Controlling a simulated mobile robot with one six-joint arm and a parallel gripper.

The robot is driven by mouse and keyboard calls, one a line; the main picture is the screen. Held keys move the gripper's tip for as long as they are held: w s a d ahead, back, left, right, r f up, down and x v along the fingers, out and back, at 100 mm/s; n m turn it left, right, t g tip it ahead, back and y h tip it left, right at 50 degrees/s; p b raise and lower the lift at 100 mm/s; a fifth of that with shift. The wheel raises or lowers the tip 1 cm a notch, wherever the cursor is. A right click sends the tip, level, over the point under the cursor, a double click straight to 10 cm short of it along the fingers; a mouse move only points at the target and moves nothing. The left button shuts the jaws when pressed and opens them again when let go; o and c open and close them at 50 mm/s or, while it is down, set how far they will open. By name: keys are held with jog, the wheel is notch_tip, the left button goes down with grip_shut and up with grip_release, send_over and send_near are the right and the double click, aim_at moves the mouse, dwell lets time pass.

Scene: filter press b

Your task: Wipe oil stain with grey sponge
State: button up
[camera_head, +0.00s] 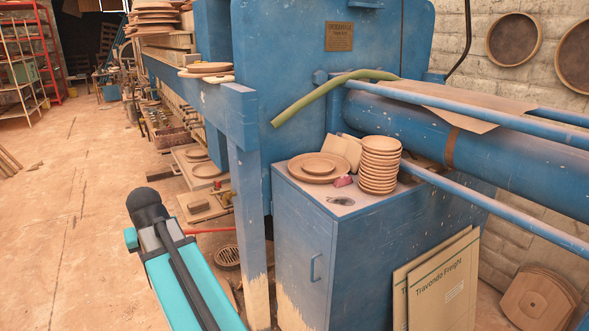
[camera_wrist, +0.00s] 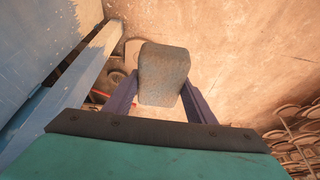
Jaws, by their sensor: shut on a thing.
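The grey sponge (camera_wrist: 165,72) is a speckled block between the two dark fingers of my gripper (camera_wrist: 157,100) in the wrist view. My gripper is shut on it and holds it out over the floor. In the head view my teal arm reaches in at the lower left, left of the blue cabinet (camera_head: 303,235); the sponge and fingers cannot be made out there. A dark smudge that looks like the oil stain (camera_head: 341,201) lies on the cabinet's pale top, near its front edge. My gripper is well apart from it.
Around the stain on the cabinet top stand a pink block (camera_head: 343,181), a stack of brown plates (camera_head: 379,165) and flat round plates (camera_head: 318,167). A blue post (camera_head: 248,200) rises between my arm and the cabinet. Cardboard sheets (camera_head: 440,285) lean on the cabinet's side.

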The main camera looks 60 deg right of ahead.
jog(key=s+d+r+m+h+p, duration=0.1)
jog(key=s+d+r+m, duration=0.1)
jog(key=d, duration=0.5)
jog(key=s+d+r+m+p, duration=0.1)
jog(key=s+d+r+m, duration=0.15)
jog(key=d, duration=0.45)
jog(key=s+d+r+m+g+p, duration=0.2)
jog(key=s+d+r, duration=0.4)
jog(key=s+d, duration=0.7)
jog(key=s+d+r+m+g+h+p, duration=0.1)
jog(key=s+d+r+m+p, duration=0.4)
jog(key=s+d, duration=0.9)
jog(key=shift+s+d+r+m+g, duration=0.25)
jog(key=shift+d+r+m+g, duration=0.4)
jog(key=shift+r+m, duration=0.3)
jog(key=shift+f, duration=0.2)
